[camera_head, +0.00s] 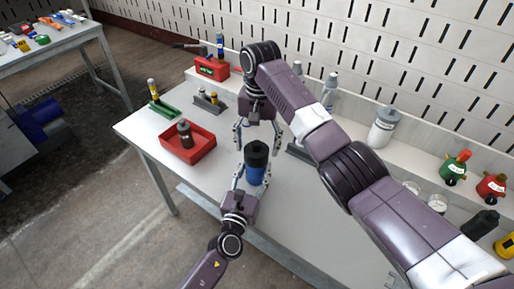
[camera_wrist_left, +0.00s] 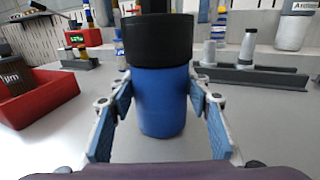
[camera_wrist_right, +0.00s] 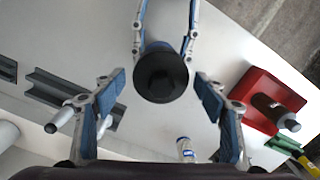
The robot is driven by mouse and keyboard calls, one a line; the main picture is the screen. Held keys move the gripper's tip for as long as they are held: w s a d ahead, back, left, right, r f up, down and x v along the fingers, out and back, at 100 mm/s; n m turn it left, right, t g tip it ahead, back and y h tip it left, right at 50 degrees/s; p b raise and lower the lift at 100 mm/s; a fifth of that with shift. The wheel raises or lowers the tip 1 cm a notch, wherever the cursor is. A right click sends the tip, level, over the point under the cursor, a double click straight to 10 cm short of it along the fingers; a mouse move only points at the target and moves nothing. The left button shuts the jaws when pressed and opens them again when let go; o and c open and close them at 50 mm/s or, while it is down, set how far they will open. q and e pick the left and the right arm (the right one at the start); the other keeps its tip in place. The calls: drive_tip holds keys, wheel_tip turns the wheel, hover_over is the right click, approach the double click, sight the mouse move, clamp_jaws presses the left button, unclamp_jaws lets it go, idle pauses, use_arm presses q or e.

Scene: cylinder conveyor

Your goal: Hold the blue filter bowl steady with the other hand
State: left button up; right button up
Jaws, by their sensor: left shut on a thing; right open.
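The blue filter bowl (camera_head: 256,176) stands upright on the table with a wide black cap (camera_head: 257,154) on top. My left gripper (camera_wrist_left: 160,98) is shut on the bowl, one blue-padded finger on each side below the cap. In the right wrist view the black cap (camera_wrist_right: 161,78) hides most of the bowl, and the left fingers flank it. My right gripper (camera_head: 257,143) is open and empty, pointing down beside the cap on the far side from my left arm. Its fingers (camera_wrist_right: 161,90) are spread apart in the right wrist view and do not touch the cap.
A red tray (camera_head: 207,151) holding a dark cylinder lies left of the bowl. Behind are a green holder (camera_head: 165,109), a red box (camera_head: 211,70) and grey racks (camera_head: 207,103). A white bottle (camera_head: 382,130) stands right on the back ledge. Bare tabletop surrounds the bowl.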

drive_tip(key=n, duration=0.4)
drive_tip(key=shift+n, duration=0.9)
drive_tip(key=n, duration=0.3)
drive_tip(key=shift+n, duration=1.5)
drive_tip(key=shift+n, duration=1.2)
drive_tip(key=n, duration=0.3)
drive_tip(key=shift+n, duration=0.3)
